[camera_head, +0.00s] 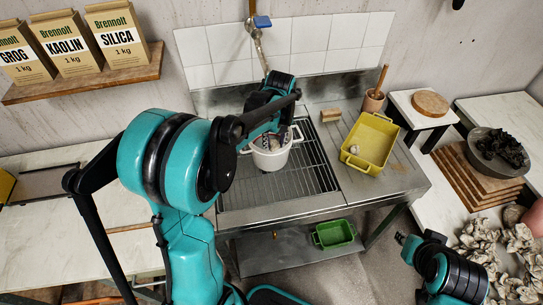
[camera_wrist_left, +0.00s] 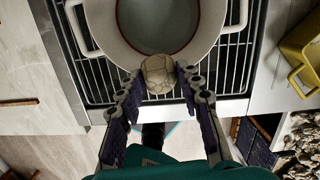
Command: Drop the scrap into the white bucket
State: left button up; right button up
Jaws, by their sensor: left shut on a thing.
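The white bucket (camera_head: 270,161) stands on the sink's metal grate, partly hidden by my left arm and gripper. In the left wrist view its open mouth (camera_wrist_left: 128,42) and handles show, and the inside looks empty where visible. A pale, cracked lump of clay scrap (camera_wrist_left: 157,75) sits between the fingertips of my left gripper (camera_wrist_left: 159,82). The gripper is shut on it. In that view the scrap overlaps the bucket's near rim. In the head view my left gripper (camera_head: 268,136) is at the bucket's mouth. My right arm is at the lower right; its finger state is unclear.
A yellow tub (camera_head: 378,128) with a pale lump in it stands right of the grate. A green tub (camera_head: 333,234) is on the lower shelf. A tap (camera_head: 258,45) hangs behind the bucket. A dark bowl (camera_head: 482,166) and clay pieces (camera_head: 478,240) lie at right.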

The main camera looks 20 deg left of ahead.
aim_at(272, 157)
pick_arm(q)
jog(key=w+f+b, duration=0.1)
jog(key=f, duration=0.3)
jog(key=w+a+f+b, duration=0.1)
jog(key=f, duration=0.3)
jog(key=w+a+f+b, duration=0.1)
jog(key=f+b, duration=0.1)
jog(key=f, duration=0.2)
jog(key=shift+w+a+f, duration=0.1)
jog(key=shift+w+a, duration=0.1)
jog(key=shift+a, duration=0.05)
jog(key=shift+f+b, duration=0.5)
jog(key=shift+b, duration=0.05)
jog(key=o, duration=1.2)
